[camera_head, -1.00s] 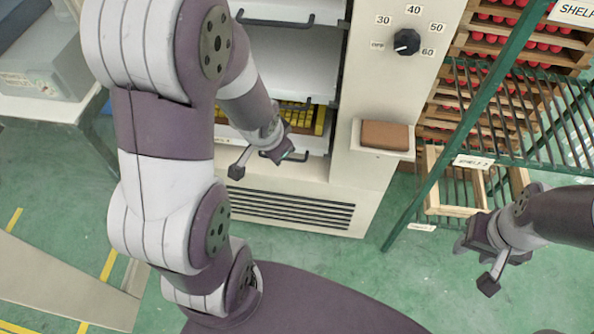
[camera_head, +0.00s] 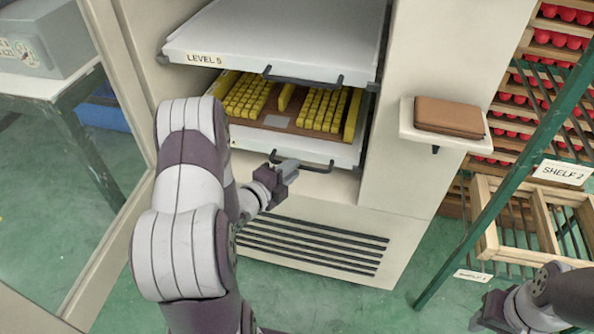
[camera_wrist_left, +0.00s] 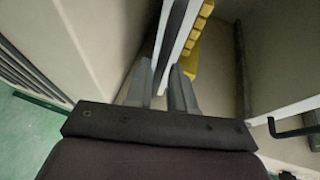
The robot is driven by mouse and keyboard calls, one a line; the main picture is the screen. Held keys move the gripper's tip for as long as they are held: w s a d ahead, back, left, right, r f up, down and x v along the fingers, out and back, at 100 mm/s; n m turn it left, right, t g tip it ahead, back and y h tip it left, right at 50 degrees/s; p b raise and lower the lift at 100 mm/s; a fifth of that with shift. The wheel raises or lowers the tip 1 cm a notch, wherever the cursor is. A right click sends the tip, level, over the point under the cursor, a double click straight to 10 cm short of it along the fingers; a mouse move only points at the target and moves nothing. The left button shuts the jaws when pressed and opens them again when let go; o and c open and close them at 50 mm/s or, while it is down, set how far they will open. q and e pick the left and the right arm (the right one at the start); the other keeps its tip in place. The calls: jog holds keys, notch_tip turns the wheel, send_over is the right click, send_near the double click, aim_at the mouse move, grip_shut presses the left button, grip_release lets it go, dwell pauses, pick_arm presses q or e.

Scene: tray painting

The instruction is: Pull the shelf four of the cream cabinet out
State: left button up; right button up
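The cream cabinet (camera_head: 428,70) stands ahead. Its pulled-forward upper shelf (camera_head: 275,45) is labelled LEVEL 5 and has a dark handle (camera_head: 302,80). The shelf below (camera_head: 330,151) holds a brown tray of yellow blocks; my left arm covers most of its label, so its number is unreadable. My left gripper (camera_head: 280,176) is at the left part of this lower shelf's dark handle (camera_head: 318,163). In the left wrist view its fingers (camera_wrist_left: 162,88) are close together, with a narrow bar between them.
A small ledge (camera_head: 407,128) with a brown box (camera_head: 449,116) juts from the cabinet's right side. A green rack (camera_head: 497,196) with a wooden crate (camera_head: 487,240) stands at right. A glass door (camera_head: 112,120) is at left. Green floor (camera_head: 395,312) is open below.

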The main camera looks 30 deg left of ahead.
pick_arm(q)
jog(key=shift+b+x, duration=0.3)
jog(key=shift+x, duration=1.2)
grip_shut()
